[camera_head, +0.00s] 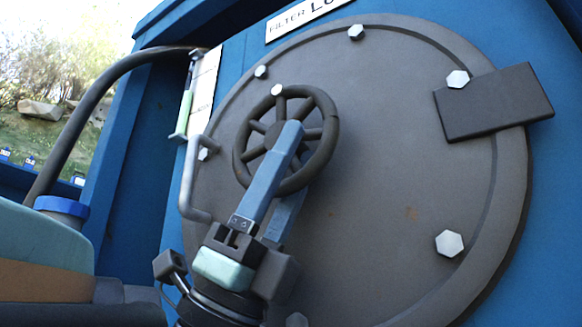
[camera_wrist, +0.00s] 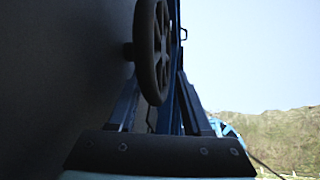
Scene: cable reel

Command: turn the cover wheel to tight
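The dark spoked cover wheel (camera_head: 328,112) stands out from a large round grey cover (camera_head: 400,170) on a blue housing. In the wrist view the wheel (camera_wrist: 148,62) is seen nearly edge-on. My gripper (camera_head: 294,160) reaches up to the wheel from below with two blue fingers. One finger crosses in front of the hub and hides part of it; the other is partly hidden behind. In the wrist view my gripper (camera_wrist: 158,90) has its fingers apart, with the wheel's lower rim between them. I see a gap beside the rim; contact cannot be told. No tight mark is readable.
White hex bolts (camera_head: 449,243) ring the cover. A dark rectangular plate (camera_head: 493,102) sits at its right edge. A bent grey bar (camera_head: 188,180) and a green-tubed gauge (camera_head: 184,112) are left of the wheel. A "FILTER" label (camera_head: 300,20) is above.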

